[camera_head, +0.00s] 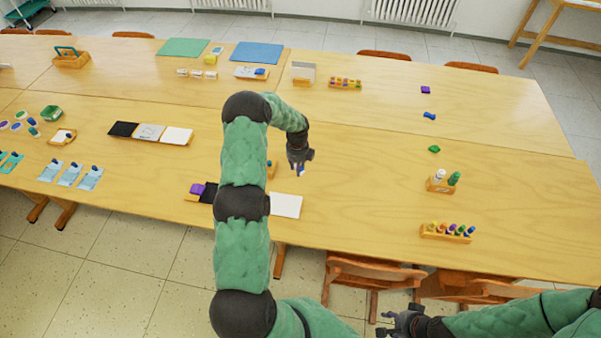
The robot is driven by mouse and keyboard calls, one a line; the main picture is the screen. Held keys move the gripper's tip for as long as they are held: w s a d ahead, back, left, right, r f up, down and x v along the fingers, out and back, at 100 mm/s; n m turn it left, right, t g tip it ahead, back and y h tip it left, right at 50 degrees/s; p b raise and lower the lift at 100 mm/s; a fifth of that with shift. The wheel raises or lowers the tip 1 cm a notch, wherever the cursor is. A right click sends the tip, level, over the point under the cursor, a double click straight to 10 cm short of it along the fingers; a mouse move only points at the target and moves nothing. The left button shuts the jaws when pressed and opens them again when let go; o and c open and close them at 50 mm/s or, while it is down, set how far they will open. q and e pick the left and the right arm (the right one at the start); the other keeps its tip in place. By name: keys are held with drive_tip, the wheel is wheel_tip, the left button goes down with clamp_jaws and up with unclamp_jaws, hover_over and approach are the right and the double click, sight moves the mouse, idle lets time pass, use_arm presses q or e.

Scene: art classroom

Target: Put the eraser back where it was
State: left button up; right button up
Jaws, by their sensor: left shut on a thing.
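My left gripper (301,168) is above the middle of the long table, shut on a small blue and white piece (302,172) that looks like the eraser. The fingers hide much of it. Below and left, a wooden holder (190,197) carries a purple block (197,189), a black square and a white square (286,205). My arm covers the middle of this row. My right gripper (385,325) is low at the bottom, in front of the table; its fingers are too small to judge.
Black, grey and white pads (150,132) lie left of my arm. Small purple, blue and green (434,149) pieces lie on the right, near a bottle holder (440,185) and a rack of coloured pieces (446,232). The table between my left gripper and these is clear. Chairs (368,270) stand at the front edge.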

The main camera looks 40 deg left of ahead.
use_arm(q)
drive_tip(key=shift+w+a+f, duration=0.2)
drive_tip(key=shift+w+f, duration=0.8)
drive_tip(key=shift+f, duration=0.25)
drive_tip(key=shift+f+b, duration=0.3)
drive_tip(key=shift+f, duration=1.25)
drive_tip(key=shift+f, duration=0.1)
drive_tip(key=o, duration=1)
